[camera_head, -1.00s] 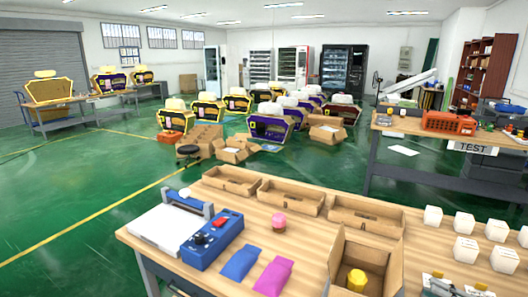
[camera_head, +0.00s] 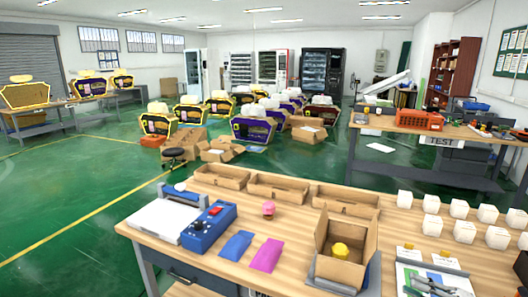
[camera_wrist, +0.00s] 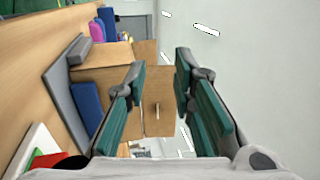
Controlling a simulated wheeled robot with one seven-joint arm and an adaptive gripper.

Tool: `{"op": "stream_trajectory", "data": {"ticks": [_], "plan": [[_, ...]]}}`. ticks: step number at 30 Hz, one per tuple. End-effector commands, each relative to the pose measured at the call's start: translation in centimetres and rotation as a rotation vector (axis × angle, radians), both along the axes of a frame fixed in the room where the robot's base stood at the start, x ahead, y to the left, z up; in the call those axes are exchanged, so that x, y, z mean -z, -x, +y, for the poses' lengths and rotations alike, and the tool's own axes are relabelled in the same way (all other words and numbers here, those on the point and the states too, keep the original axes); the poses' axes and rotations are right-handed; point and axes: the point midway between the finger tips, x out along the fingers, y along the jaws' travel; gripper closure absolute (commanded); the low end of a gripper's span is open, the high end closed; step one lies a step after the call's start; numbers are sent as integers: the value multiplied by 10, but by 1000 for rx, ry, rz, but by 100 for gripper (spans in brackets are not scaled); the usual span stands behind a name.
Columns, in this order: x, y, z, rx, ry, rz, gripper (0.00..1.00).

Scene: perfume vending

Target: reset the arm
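My gripper (camera_wrist: 159,95) shows in the wrist view with its two green-padded fingers spread wide apart. Nothing is between the fingers, and the space there looks onto a cardboard box (camera_wrist: 160,90) farther off. The wrist view is turned on its side, with the wooden table (camera_wrist: 40,45) running along the left. In the head view my gripper is out of sight.
The table (camera_head: 200,262) carries a blue control box (camera_head: 208,226), a pink-topped item (camera_head: 268,209), a blue packet (camera_head: 236,245), a pink packet (camera_head: 266,255), an open carton (camera_head: 365,247) with a yellow item (camera_head: 341,251), low trays (camera_head: 280,188) and several white boxes (camera_head: 464,231). Green floor (camera_head: 60,190) is open at left.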

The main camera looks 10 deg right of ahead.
Motion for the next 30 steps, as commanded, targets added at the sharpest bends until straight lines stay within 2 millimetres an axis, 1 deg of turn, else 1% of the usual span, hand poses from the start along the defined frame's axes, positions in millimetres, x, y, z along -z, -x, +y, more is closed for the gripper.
{"op": "stream_trajectory", "data": {"ticks": [9, 17, 23, 27, 30], "plan": [[-10, -7, 15, -71, 50, 51, 77], [-26, -16, 39, -178, 136, 134, 77], [-46, -24, 70, -300, 258, 233, 77], [-67, -27, 101, -410, 400, 333, 77], [-83, -26, 123, -478, 514, 406, 77]]}}
